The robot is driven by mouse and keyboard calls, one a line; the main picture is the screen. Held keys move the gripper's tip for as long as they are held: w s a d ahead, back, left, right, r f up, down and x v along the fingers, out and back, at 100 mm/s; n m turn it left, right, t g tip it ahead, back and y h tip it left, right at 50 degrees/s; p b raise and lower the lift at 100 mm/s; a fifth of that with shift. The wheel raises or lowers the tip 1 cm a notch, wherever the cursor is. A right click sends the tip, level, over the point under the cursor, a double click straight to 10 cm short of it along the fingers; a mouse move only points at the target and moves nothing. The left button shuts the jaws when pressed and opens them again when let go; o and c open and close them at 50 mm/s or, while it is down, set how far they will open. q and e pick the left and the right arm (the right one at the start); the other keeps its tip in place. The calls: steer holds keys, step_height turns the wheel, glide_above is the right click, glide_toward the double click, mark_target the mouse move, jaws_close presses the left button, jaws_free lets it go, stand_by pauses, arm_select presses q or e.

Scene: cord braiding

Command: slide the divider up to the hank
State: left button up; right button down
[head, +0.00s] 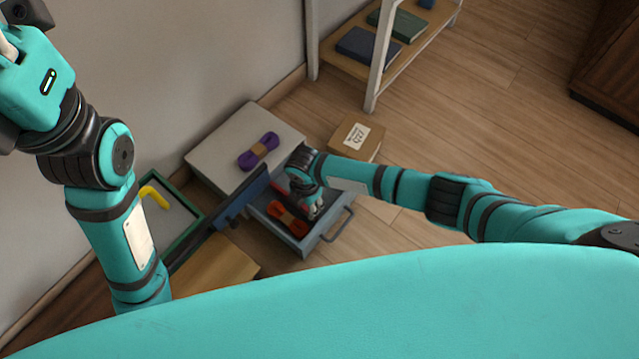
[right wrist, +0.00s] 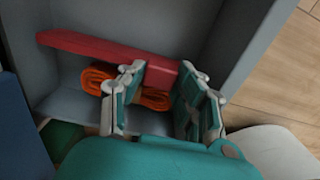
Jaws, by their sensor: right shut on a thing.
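The red divider (right wrist: 100,52) lies across the inside of the open grey drawer (head: 325,243). It also shows as a small red strip in the head view (head: 281,187). The orange hank (head: 287,220) lies in the drawer beside the divider; in the right wrist view the hank (right wrist: 97,78) is close along the divider's near side, and I cannot tell whether they touch. My right gripper (right wrist: 165,95) is shut on the divider near its right end, its fingers hiding part of the hank.
A purple hank (head: 258,151) lies on the white cabinet top (head: 222,150). A cardboard box (head: 345,145) stands behind the drawer. A green-rimmed tray with a yellow item (head: 154,196) and a long blue panel (head: 242,199) are left of the drawer. Floor right of it is clear.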

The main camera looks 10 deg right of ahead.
steer(key=shift+s+a, duration=0.3)
steer(key=shift+a, duration=0.1)
steer(key=c, duration=0.9)
jaws_free()
step_height(320, 180, up, 12)
